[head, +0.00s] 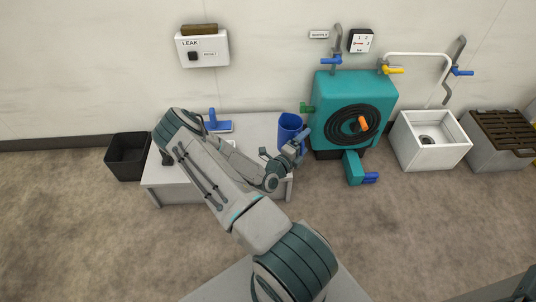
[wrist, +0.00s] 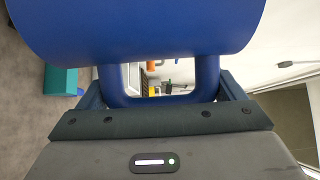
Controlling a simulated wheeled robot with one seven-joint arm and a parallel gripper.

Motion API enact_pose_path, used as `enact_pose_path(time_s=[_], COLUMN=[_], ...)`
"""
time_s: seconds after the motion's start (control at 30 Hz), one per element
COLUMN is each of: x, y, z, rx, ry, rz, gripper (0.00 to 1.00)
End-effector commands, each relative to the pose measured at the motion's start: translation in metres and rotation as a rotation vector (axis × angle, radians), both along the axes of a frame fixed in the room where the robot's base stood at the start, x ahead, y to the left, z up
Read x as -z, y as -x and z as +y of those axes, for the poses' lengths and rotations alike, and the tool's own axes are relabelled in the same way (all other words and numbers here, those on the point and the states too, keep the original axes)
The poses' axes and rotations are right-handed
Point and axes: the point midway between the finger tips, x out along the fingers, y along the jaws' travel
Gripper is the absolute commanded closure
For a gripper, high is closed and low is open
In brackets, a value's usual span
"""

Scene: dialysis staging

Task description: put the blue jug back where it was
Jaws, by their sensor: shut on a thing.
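The blue jug (head: 290,127) is at the right end of the low white table in the head view, beside the teal machine. My gripper (head: 294,150) is at the jug's front right side. In the wrist view the jug's round body (wrist: 140,25) fills the top, and its handle (wrist: 160,90) runs between the jaws of my gripper (wrist: 160,110). My gripper is shut on the handle. The jug looks about upright in the head view. Whether its base touches the table top is hidden by my arm.
The white table (head: 258,126) also bears a blue-handled thing (head: 218,122). A black bin (head: 128,157) stands left of it. The teal machine (head: 325,92) stands close on the right, with a white sink (head: 430,150) and a grated box (head: 497,155) beyond. The front floor is clear.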

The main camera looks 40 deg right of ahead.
Motion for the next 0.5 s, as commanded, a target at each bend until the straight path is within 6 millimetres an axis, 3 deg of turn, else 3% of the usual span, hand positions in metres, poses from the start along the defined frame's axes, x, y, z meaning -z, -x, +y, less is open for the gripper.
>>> enact_pose_path(time_s=[0.3, 0.5], x=[0.046, 0.065], y=[-0.062, -0.095], z=[0.023, 0.035], rx=[-0.001, 0.0], ry=[-0.003, -0.001], rz=[-0.008, -0.004], gripper=[0.51, 0.51])
